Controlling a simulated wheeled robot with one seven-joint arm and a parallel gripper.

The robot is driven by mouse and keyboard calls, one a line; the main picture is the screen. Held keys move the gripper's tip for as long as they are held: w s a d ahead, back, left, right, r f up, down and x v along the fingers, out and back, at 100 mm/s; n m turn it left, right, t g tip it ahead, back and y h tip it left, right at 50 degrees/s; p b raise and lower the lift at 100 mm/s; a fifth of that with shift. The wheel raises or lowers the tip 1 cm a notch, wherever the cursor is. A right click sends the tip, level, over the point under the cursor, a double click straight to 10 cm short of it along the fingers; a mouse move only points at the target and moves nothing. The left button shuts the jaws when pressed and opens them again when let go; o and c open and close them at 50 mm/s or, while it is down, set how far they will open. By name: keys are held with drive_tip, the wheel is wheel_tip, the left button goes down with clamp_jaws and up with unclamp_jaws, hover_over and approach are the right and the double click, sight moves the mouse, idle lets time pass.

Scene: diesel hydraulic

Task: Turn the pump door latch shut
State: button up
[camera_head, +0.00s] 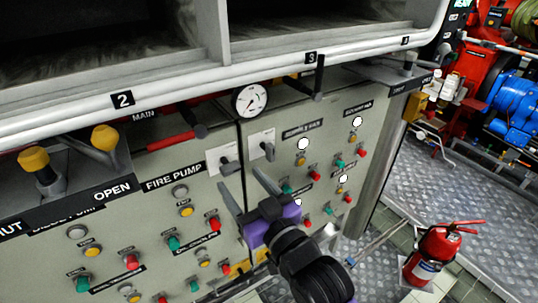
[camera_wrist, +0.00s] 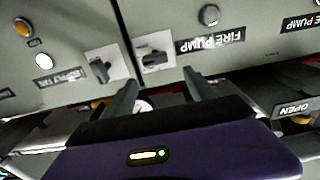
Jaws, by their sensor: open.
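The fire pump door latch (camera_head: 228,165) is a dark grey handle on a white plate, at the upper right of the FIRE PUMP panel. In the wrist view this latch (camera_wrist: 154,58) appears upside down, its handle lying roughly sideways. A similar latch (camera_head: 267,150) sits across the door seam; it also shows in the wrist view (camera_wrist: 102,70). My gripper (camera_head: 240,180), with a purple body, is open and empty in front of the panel near the seam. Its fingertips (camera_wrist: 160,78) appear just beside the fire pump latch in the wrist view; I see no contact.
A round gauge (camera_head: 250,100) sits above the seam. A white rail (camera_head: 170,90) and levers with yellow knobs (camera_head: 104,138) jut out above the panels. Buttons cover both doors. A red fire extinguisher (camera_head: 432,255) stands on the floor at right.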

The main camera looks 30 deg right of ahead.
sight(233, 171)
drive_tip(key=shift+w+d+f+g, duration=0.3)
drive_tip(key=shift+w+f, duration=0.15)
drive_tip(key=shift+f, duration=0.2)
drive_tip(key=w+p, duration=0.1)
drive_tip(key=w, duration=0.6)
drive_tip(key=shift+p, duration=0.4)
drive_tip(key=shift+s, duration=0.1)
drive_tip(key=c, duration=1.4)
